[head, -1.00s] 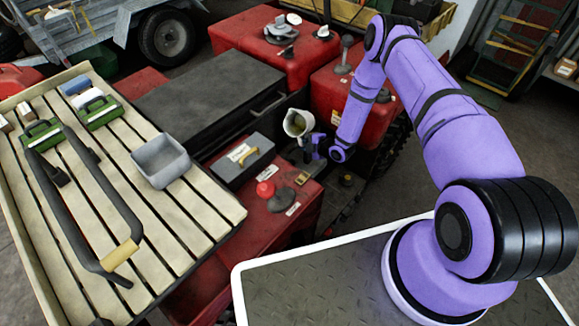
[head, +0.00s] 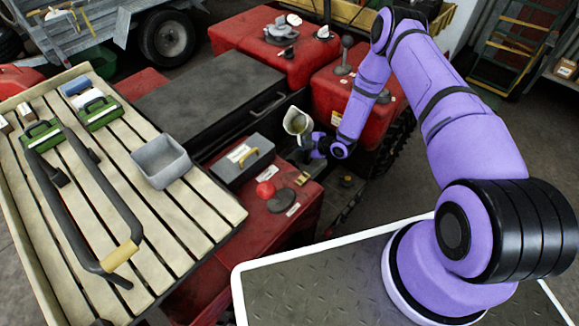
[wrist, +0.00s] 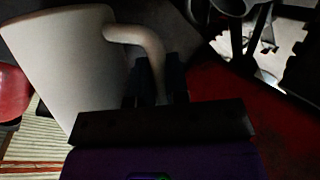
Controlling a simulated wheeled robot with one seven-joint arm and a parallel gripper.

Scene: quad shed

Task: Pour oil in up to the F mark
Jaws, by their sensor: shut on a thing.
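A cream jug (head: 291,117) with yellowish liquid inside shows at the middle of the head view, above the red machine (head: 283,240). In the wrist view the jug (wrist: 65,65) is large at the left, its curved handle (wrist: 151,48) between my dark fingers. My gripper (head: 307,150) is shut on that handle. The jug leans in the head view, and I see no stream from it. A red cap (head: 265,189) and a dark round disc (head: 281,201) sit on the red deck below. No F mark can be made out.
A grey toolbox (head: 238,166) with a yellow handle stands left of the jug. The slatted rack (head: 95,200) at the left carries a grey bin (head: 160,163), green boxes (head: 100,112) and a dark bar handle (head: 65,210). A gear lever (head: 346,52) stands behind.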

